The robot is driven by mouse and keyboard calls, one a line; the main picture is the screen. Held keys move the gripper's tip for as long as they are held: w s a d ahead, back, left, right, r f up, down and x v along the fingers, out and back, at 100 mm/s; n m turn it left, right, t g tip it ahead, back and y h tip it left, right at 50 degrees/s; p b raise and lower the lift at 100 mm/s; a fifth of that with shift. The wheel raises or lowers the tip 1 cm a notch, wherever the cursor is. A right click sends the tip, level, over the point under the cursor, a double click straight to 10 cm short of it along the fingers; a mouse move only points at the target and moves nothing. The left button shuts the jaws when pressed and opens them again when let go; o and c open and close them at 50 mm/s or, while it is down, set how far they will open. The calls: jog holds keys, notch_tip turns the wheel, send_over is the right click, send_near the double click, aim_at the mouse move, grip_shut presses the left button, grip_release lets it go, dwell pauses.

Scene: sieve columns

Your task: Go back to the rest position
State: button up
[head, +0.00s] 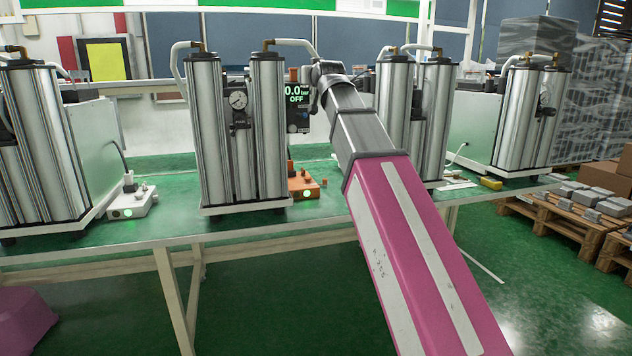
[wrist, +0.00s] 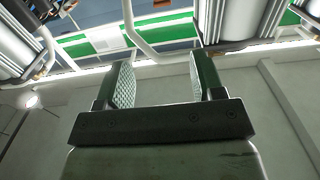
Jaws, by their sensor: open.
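My gripper (wrist: 161,88) shows in the wrist view with its two padded fingers apart and nothing between them. The wrist view looks up past the fingers at a pale wall, a white pipe and parts of metal columns. In the head view my pink and grey arm reaches up over the green bench (head: 340,236). Its far end is beside the display (head: 297,100) reading "0.0 bar OFF". The gripper's fingers are hidden behind my arm there.
Metal column pairs stand on the bench: one left of my arm (head: 240,135), one just right of it (head: 428,120), others at the far left (head: 40,150) and far right (head: 528,115). An orange box (head: 303,187) sits by the middle pair. Pallets (head: 562,225) are at right.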

jog(key=s+d+f+m+g+h, duration=0.15)
jog(key=d+f+g, duration=0.3)
jog(key=f, duration=1.55)
jog(key=w+d+f+g+h, duration=0.15)
jog(key=d+f+g, duration=0.35)
jog(key=f, duration=1.6)
jog(key=s+d+f+g, duration=0.2)
jog(key=s+d+f, duration=0.1)
jog(key=s+f, duration=0.4)
jog(key=s+d+f+m+g+h, duration=0.1)
jog(key=s+d+f+g, duration=0.2)
jog(key=s+f, duration=0.5)
jog(key=s+d+f+g+h, duration=0.1)
jog(key=s+d+f+g, duration=0.2)
jog(key=f, duration=1.2)
jog(key=s+d, duration=0.2)
jog(key=s, duration=0.3)
jog(key=shift+f+m, duration=0.2)
jog(key=shift+m, duration=0.15)
jog(key=shift+a, duration=0.1)
